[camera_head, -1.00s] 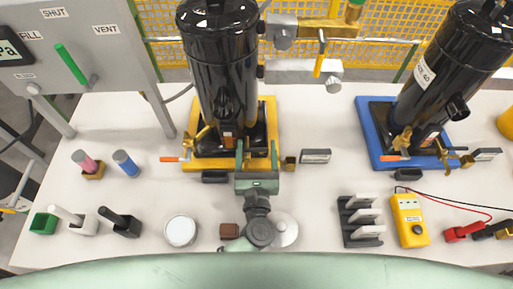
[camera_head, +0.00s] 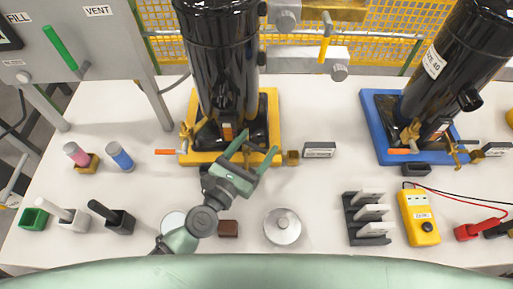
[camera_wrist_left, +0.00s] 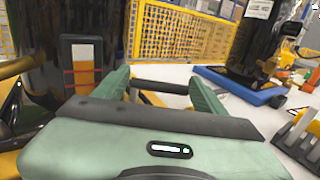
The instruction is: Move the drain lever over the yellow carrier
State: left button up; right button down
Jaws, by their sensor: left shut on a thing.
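The yellow carrier (camera_head: 188,110) stands at the back of the table and bears a tall black vessel (camera_head: 222,60). A brass valve (camera_head: 190,133) with an orange-tipped handle sits at its left front. My left gripper (camera_head: 254,152) is over the carrier's front edge, fingers slanting up and right. In the left wrist view, a dark bar (camera_wrist_left: 165,87) lies between its fingers. A brass block (camera_head: 291,158) is just right of the fingers. My right gripper is not in view.
A blue carrier (camera_head: 378,125) with a second black vessel stands at the right. A round metal lid (camera_head: 282,227), a brown block (camera_head: 228,229), a slotted rack (camera_head: 352,222) and a yellow meter (camera_head: 418,218) are in front. The table between the two carriers is mostly clear.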

pick_arm(q)
jog(key=shift+s+a+m+g+h+b, duration=0.1)
jog(key=shift+s+m+g+h+b, duration=0.1)
jog(key=shift+m+g+h+b, duration=0.65)
jog(key=o, duration=1.4)
jog(key=shift+c, duration=0.2)
